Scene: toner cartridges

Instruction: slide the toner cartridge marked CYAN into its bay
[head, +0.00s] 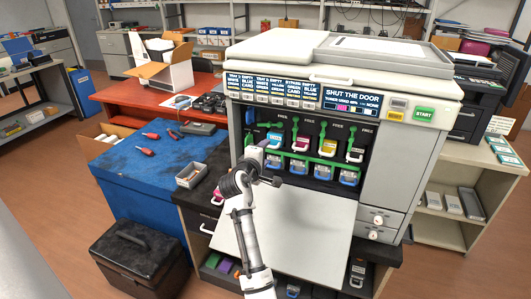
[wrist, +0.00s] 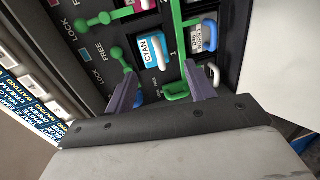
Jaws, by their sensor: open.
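The cartridge marked CYAN (head: 274,138) sits at the leftmost bay of the printer's upper row. In the wrist view its cyan and white front (wrist: 153,48) shows the word CYAN and a white handle. How far in it sits I cannot tell. My gripper (head: 262,154) is in front of the printer's left side, just below the cartridge. In the wrist view my gripper (wrist: 160,72) is open, with its two fingers apart and nothing between them. The cartridge front lies beyond the fingertips. A long green bar (wrist: 178,35) runs beside the cartridge; green levers (wrist: 107,18) show at the left.
Magenta (head: 300,142), yellow (head: 328,147) and black (head: 356,152) cartridges stand to the right. Blue-handled units (head: 322,174) line the row below. The printer's white door (head: 290,232) hangs open under them. A blue workbench (head: 160,180) is at the left.

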